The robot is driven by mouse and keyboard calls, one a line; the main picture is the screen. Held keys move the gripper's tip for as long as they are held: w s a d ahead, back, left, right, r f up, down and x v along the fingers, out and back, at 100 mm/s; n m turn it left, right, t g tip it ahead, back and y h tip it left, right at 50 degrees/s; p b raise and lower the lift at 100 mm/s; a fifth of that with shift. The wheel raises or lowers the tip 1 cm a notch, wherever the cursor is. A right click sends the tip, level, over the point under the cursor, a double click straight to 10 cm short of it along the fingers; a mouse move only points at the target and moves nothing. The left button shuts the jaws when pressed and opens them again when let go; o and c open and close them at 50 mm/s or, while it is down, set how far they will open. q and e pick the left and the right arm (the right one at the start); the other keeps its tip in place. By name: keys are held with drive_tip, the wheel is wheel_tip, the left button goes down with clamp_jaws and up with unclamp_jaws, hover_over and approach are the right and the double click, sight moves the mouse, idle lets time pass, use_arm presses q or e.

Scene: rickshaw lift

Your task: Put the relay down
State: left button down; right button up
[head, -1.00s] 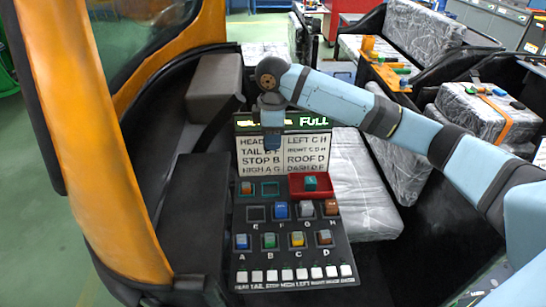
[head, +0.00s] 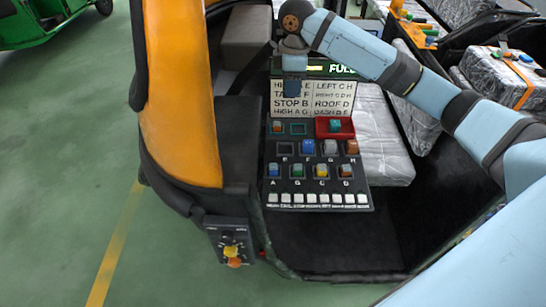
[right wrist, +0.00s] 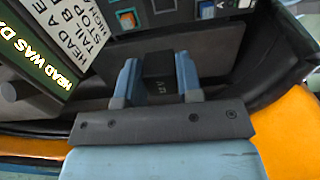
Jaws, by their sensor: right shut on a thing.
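My right gripper (head: 294,88) hangs in front of the upper left part of the lettered card, above the sloped relay panel (head: 306,187). In the right wrist view its two blue fingers (right wrist: 158,80) are shut on a small dark block, the relay (right wrist: 158,66), with faint pale marking on its face. In the head view the relay is too small and hidden to make out. Coloured relays sit in several panel sockets. Socket E (head: 285,148) and a teal-edged frame (head: 297,129) look empty. A red tray (head: 347,133) at the panel's upper right holds a teal relay (head: 335,125).
The lit display (head: 341,69) reads FULL at its right end. A row of white switches (head: 318,198) lines the panel's lower edge. An orange pillar (head: 180,95) stands left. A knob box (head: 232,245) hangs below it. A wrapped seat (head: 380,150) is right of the panel.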

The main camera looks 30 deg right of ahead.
drive_tip(key=shift+s+a, duration=0.2)
drive_tip(key=shift+a, duration=0.1)
hover_over(288, 150)
wheel_tip(288, 150, down, 15)
drive_tip(key=shift+s+r, duration=0.1)
drive_tip(key=shift+r, duration=0.05)
drive_tip(key=shift+f, duration=2.7)
use_arm(q)
drive_tip(key=shift+s+a+f, duration=0.1)
drive_tip(key=shift+s+a, duration=0.25)
drive_tip(key=shift+a, duration=0.1)
use_arm(e)
drive_tip(key=o, duration=0.9)
drive_tip(key=shift+f, duration=0.15)
